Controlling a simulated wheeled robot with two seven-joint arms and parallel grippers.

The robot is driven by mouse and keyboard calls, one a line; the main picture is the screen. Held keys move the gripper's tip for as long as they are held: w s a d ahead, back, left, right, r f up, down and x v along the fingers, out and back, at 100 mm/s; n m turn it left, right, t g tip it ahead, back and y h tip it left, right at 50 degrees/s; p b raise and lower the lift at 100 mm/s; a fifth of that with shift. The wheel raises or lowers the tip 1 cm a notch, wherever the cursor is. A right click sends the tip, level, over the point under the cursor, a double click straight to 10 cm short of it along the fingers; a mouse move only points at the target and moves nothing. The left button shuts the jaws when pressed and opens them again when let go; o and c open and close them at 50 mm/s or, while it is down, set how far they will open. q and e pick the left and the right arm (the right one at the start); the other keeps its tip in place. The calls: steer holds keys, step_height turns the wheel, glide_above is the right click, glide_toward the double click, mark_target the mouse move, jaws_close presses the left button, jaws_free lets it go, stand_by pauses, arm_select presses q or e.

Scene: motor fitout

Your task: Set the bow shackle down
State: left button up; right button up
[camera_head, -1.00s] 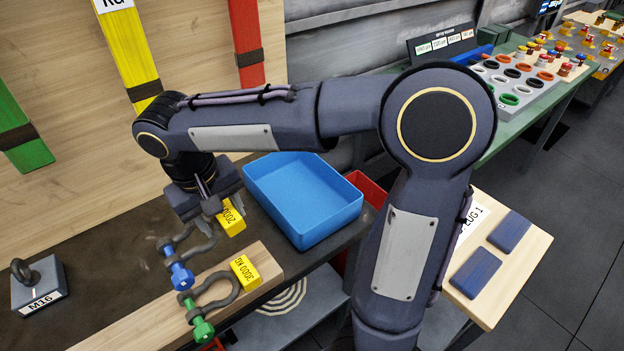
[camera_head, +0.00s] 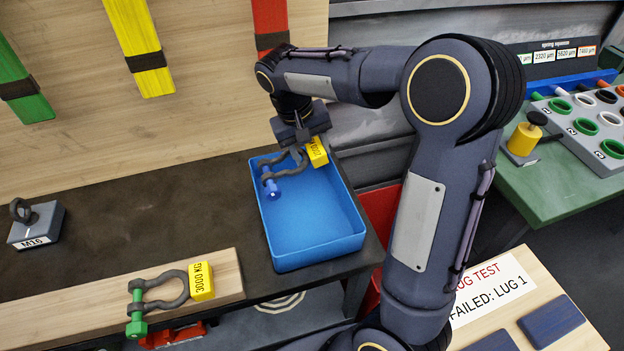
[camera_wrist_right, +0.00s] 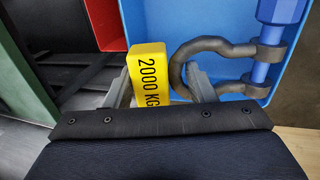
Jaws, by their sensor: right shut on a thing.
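The bow shackle (camera_head: 290,166) is dark grey with a blue pin (camera_head: 271,189) and a yellow tag (camera_head: 318,152). My right gripper (camera_head: 302,146) is shut on it at the tag end, over the far part of the blue tray (camera_head: 318,261). In the right wrist view the tag (camera_wrist_right: 150,76), reading 2000 KG, stands between the fingers. The grey bow (camera_wrist_right: 208,46) and blue pin (camera_wrist_right: 268,50) show to the right, against the tray's blue. I cannot tell whether the shackle touches the tray floor. My left gripper is not in view.
Another shackle (camera_head: 165,290) with a green pin and a 3000 KG tag lies on a wooden board (camera_head: 60,315). A grey M16 block with an eye (camera_head: 38,228) sits at the left. A red bin (camera_head: 380,212) is right of the tray. The tray's near part is empty.

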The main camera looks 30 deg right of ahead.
steer(key=shift+f, duration=3.15)
steer(key=shift+f, duration=0.15)
steer(key=o, duration=1.1)
